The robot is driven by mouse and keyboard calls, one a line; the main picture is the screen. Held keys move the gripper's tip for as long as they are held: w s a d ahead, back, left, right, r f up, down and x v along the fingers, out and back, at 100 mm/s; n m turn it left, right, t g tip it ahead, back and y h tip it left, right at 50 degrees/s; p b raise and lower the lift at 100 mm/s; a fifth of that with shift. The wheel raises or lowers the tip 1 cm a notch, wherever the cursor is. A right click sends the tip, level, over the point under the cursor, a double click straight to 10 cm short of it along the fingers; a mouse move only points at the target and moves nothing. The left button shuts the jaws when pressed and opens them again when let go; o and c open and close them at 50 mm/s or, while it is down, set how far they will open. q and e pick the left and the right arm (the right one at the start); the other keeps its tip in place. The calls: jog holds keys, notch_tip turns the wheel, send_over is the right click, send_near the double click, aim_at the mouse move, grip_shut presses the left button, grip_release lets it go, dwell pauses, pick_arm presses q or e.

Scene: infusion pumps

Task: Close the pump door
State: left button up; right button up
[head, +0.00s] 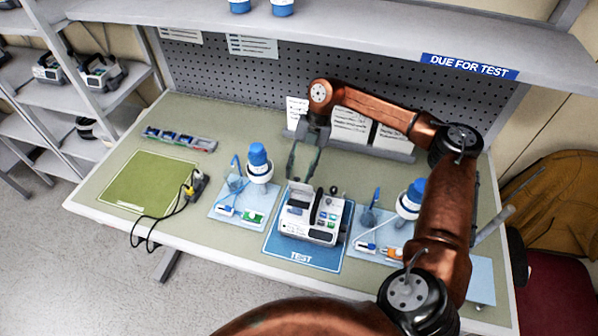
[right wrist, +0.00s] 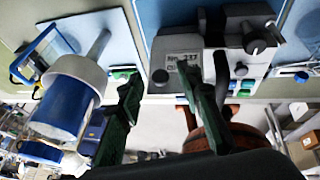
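The pump (head: 310,216) is a white and grey box with buttons on its face, standing on the blue TEST mat (head: 283,249). In the right wrist view the pump (right wrist: 205,62) shows a number label, a dark knob and a dark bar. I cannot clearly tell how far its door stands open. My right gripper (head: 303,172) points down just behind the pump, its two dark green fingers apart with nothing between them. In the right wrist view the open right gripper (right wrist: 158,82) has one finger close to the pump's label side. My left gripper is not in view.
Blue-capped bottles (head: 258,165) (head: 410,200) stand on light blue mats on both sides of the pump. A black cable (head: 150,218) lies by the green mat (head: 140,182). A pegboard and papers (head: 350,127) stand behind, under a shelf (head: 340,38).

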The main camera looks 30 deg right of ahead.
jog(key=shift+c, duration=0.6)
jog(key=c, duration=0.5)
grip_shut()
